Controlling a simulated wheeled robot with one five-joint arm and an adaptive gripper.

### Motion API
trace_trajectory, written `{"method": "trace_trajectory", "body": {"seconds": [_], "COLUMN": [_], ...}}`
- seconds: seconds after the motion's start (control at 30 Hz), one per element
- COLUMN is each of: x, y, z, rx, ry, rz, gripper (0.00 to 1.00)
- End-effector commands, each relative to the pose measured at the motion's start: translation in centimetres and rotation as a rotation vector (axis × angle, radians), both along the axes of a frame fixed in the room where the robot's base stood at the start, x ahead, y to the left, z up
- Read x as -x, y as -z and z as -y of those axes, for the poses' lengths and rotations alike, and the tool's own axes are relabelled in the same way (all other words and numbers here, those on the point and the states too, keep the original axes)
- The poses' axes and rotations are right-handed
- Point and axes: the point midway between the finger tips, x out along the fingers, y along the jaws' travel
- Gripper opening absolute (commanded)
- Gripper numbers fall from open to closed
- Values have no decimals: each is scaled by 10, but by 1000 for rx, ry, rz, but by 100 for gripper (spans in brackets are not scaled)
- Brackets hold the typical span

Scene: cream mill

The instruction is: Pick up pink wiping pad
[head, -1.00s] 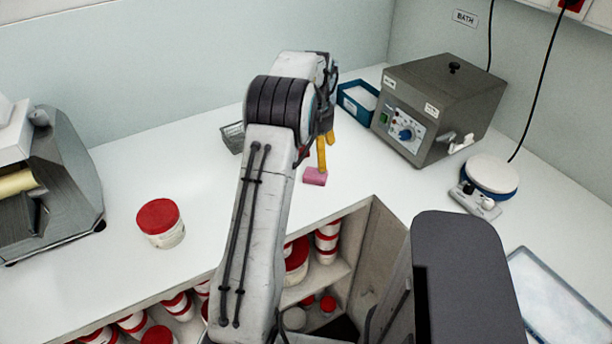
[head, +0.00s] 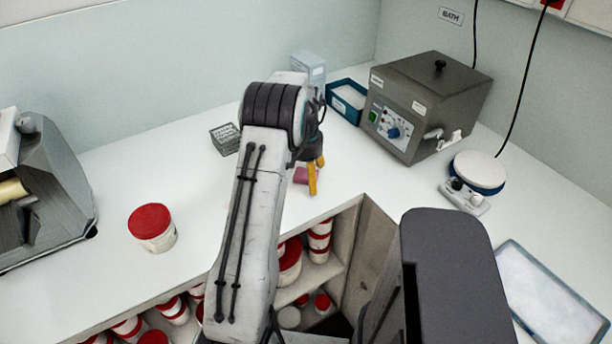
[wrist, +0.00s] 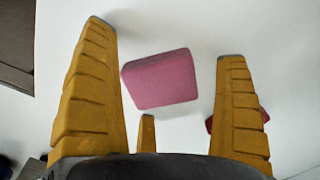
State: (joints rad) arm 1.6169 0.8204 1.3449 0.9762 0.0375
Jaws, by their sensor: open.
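The pink wiping pad (head: 300,175) lies on the white counter, partly hidden behind my gripper in the head view. In the wrist view the pad (wrist: 160,79) is a pink block lying between and a little beyond my yellow fingers. My gripper (wrist: 168,40) is open and empty, with fingers on either side of the pad's position and white counter showing around it. In the head view my gripper (head: 313,178) is just above the counter beside the pad. Whether a finger touches the pad cannot be told.
A wire basket (head: 225,139) stands left of my arm. A blue tray (head: 347,101) and the bath unit (head: 422,105) stand behind, to the right. A red-lidded tub (head: 152,228) stands front left. Open shelves with several tubs (head: 318,247) lie below the counter edge. Counter around the pad is mostly clear.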

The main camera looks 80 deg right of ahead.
Motion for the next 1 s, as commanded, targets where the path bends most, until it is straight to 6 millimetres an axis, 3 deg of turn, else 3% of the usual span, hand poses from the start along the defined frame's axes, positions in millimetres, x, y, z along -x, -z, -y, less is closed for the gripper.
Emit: {"method": "trace_trajectory", "body": {"seconds": [0.17,0.7,1.0], "x": [0,0,0], "y": [0,0,0], "z": [0,0,0], "rx": [0,0,0], "ry": [0,0,0], "rz": [0,0,0], "gripper": [90,42,38]}}
